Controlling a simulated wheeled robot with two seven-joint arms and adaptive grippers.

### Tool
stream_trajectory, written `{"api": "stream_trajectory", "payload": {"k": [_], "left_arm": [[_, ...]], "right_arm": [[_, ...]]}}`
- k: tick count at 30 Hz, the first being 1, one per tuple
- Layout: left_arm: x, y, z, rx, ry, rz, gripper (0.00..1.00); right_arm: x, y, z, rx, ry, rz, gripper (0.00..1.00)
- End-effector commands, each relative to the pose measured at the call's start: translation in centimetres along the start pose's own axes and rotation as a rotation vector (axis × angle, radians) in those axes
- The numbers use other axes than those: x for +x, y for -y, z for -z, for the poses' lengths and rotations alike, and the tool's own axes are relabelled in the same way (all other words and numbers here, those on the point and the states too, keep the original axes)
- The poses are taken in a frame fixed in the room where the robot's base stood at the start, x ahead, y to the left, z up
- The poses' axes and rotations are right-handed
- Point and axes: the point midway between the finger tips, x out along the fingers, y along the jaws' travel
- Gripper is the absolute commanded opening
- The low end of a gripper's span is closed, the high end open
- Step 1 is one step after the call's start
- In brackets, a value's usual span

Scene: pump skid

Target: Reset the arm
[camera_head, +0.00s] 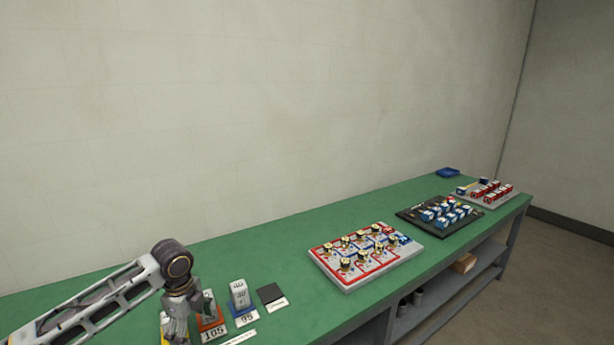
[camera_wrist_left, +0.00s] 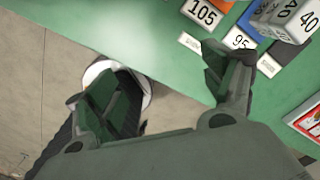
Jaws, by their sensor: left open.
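My left arm (camera_head: 95,297) reaches in from the left in the head view, its elbow-like joint raised and its lower part pointing down. My left gripper (camera_head: 190,310) is at the bottom of that view, beside the orange stand marked 105. In the left wrist view the left gripper (camera_wrist_left: 168,92) has its two dark green fingers spread wide, with nothing between them. It is over the front edge of the green table (camera_wrist_left: 180,75). My right gripper is in neither view.
The orange 105 stand (camera_head: 212,333), a grey block marked 40 (camera_head: 239,293) on a blue 95 stand (camera_head: 246,318) and a black pad (camera_head: 270,294) are near the gripper. A red-and-white board (camera_head: 346,284), dark tray (camera_head: 464,229) and blue tray (camera_head: 447,172) lie further right.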

Motion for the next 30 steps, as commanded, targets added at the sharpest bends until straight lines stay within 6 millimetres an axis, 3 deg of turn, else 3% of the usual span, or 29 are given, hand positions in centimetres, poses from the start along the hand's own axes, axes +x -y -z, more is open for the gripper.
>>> {"api": "stream_trajectory", "payload": {"k": [15, 30], "left_arm": [[5.0, -2.2, 8.9, -0.126, -0.061, 0.068, 0.83], [7.3, -5.2, 15.4, -0.365, -0.160, 0.142, 0.83]], "right_arm": [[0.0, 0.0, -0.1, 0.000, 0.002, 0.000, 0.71], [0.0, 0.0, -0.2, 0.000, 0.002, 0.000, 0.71]]}}
